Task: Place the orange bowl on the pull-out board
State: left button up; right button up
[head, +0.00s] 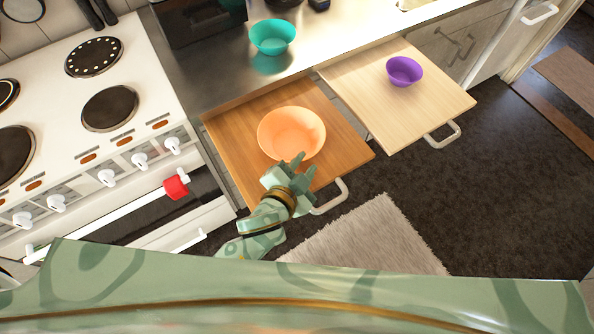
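The orange bowl (291,131) appears upright over the brown wooden pull-out board (228,127) below the counter. It seems to rest there, though its underside is hidden. My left gripper (304,165) is at the bowl's near edge, with its fingers spread apart. One fingertip overlaps the near side of the bowl in the head view; I cannot tell whether it touches. My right gripper is not in view.
A lighter pull-out board (425,112) to the right holds a purple bowl (404,71). A teal bowl (272,37) stands on the metal counter (325,52). The cooker (130,110) is at left, with a red item (176,187) on its rail. Board handles (330,197) jut forward.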

pick_arm(q)
jog(key=shift+v, duration=2.15)
